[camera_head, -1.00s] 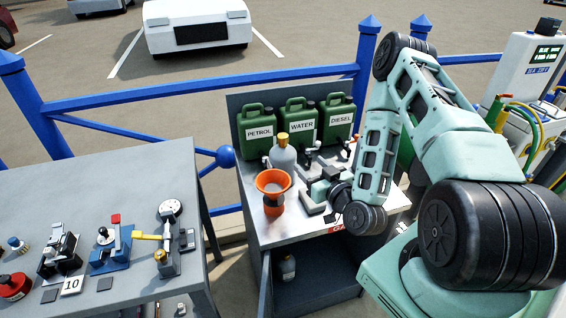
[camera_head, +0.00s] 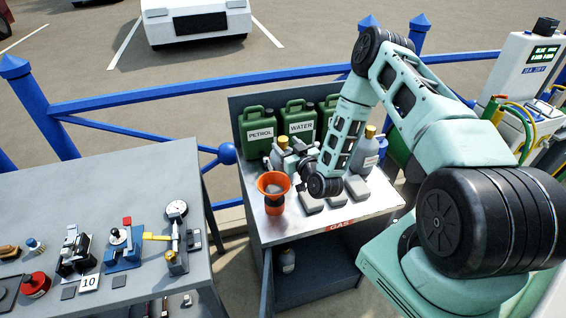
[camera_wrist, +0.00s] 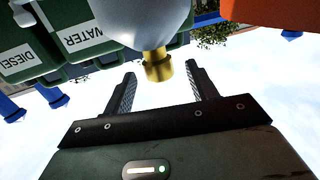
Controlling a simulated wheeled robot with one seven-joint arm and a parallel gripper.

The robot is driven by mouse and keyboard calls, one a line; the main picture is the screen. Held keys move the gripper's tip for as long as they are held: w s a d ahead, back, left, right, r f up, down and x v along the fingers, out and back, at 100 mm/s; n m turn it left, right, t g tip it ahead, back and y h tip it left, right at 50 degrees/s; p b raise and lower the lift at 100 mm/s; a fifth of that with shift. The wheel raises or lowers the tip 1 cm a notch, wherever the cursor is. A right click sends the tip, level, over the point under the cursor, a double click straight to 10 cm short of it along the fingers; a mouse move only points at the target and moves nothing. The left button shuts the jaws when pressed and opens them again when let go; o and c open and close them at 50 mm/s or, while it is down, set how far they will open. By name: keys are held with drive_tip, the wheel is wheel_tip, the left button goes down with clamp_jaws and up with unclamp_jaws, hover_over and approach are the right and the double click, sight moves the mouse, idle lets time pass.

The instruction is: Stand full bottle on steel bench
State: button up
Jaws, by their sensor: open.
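A grey bottle (camera_head: 281,147) with a gold cap stands on the steel bench (camera_head: 340,223), in front of the petrol and water cans, partly hidden by my gripper (camera_head: 292,160). In the wrist view, its grey body (camera_wrist: 142,18) shows at the top, and its gold cap (camera_wrist: 157,68) appears between the fingertips of my gripper (camera_wrist: 160,70). The fingers are open, with a gap showing on both sides of the cap. A second grey bottle with a gold cap (camera_head: 369,150) stands on the bench, right of my arm. I cannot tell which bottle is full.
An orange funnel (camera_head: 273,184) stands close left of my gripper. Green cans marked petrol (camera_head: 260,131) and water (camera_head: 298,126) line the back; a third is partly hidden. Grey blocks (camera_head: 333,196) lie in front. Another bottle (camera_head: 287,260) stands on the lower shelf. A grey tool table (camera_head: 120,190) is at left.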

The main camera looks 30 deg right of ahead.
drive_tip(key=shift+w+d+p, duration=0.15)
drive_tip(key=shift+w+p, duration=0.3)
drive_tip(key=shift+w, duration=1.2)
clamp_jaws()
drive_tip(key=shift+r, duration=0.15)
